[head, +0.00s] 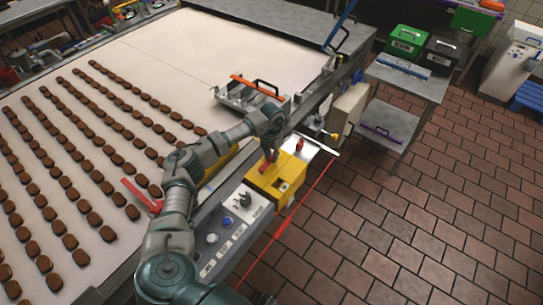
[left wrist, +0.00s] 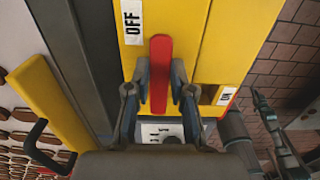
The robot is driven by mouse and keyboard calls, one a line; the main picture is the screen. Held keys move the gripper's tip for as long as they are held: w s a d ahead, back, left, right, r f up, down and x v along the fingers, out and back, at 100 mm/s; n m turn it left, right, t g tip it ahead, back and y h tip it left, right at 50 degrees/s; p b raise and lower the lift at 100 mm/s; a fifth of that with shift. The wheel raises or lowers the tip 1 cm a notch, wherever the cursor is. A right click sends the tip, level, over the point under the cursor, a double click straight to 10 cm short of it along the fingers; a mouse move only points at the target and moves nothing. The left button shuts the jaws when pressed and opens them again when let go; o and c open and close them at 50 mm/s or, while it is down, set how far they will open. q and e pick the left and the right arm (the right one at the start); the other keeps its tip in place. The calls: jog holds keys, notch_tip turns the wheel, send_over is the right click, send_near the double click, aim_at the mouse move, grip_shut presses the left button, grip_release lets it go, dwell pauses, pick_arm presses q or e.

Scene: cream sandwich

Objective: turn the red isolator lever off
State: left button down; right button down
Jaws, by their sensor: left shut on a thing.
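The red isolator lever (left wrist: 160,72) stands out from a yellow isolator box (left wrist: 231,45). In the left wrist view its upper end is just right of and below the OFF label (left wrist: 131,20); the ON label (left wrist: 227,96) is lower right. My left gripper (left wrist: 160,88) is shut on the lever, one finger on each side. In the head view the left gripper (head: 268,151) is above the yellow box (head: 284,181), and only a bit of the red lever (head: 264,168) shows. Dark jointed parts, probably my right gripper (left wrist: 268,125), show at the right of the wrist view; their opening is unclear.
A control panel (head: 236,226) with knobs lies beside the box. The conveyor (head: 130,110) with rows of brown biscuits is on the left. A metal tray (head: 243,97) with an orange bar is beyond the gripper. The tiled floor (head: 440,200) at right is clear.

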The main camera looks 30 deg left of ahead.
pick_arm(q)
jog(key=shift+w+a+r, duration=0.1)
jog(key=shift+w+r, duration=0.25)
jog(key=shift+r, duration=0.05)
jog(key=c, duration=1.2)
grip_release()
jog(key=shift+c, duration=0.2)
jog(key=shift+o, duration=1.2)
jog(key=shift+w+f, duration=0.1)
jog(key=shift+f, duration=0.2)
jog(key=shift+r, duration=0.2)
notch_tip(320, 180, up, 11)
jog(key=shift+r, duration=0.2)
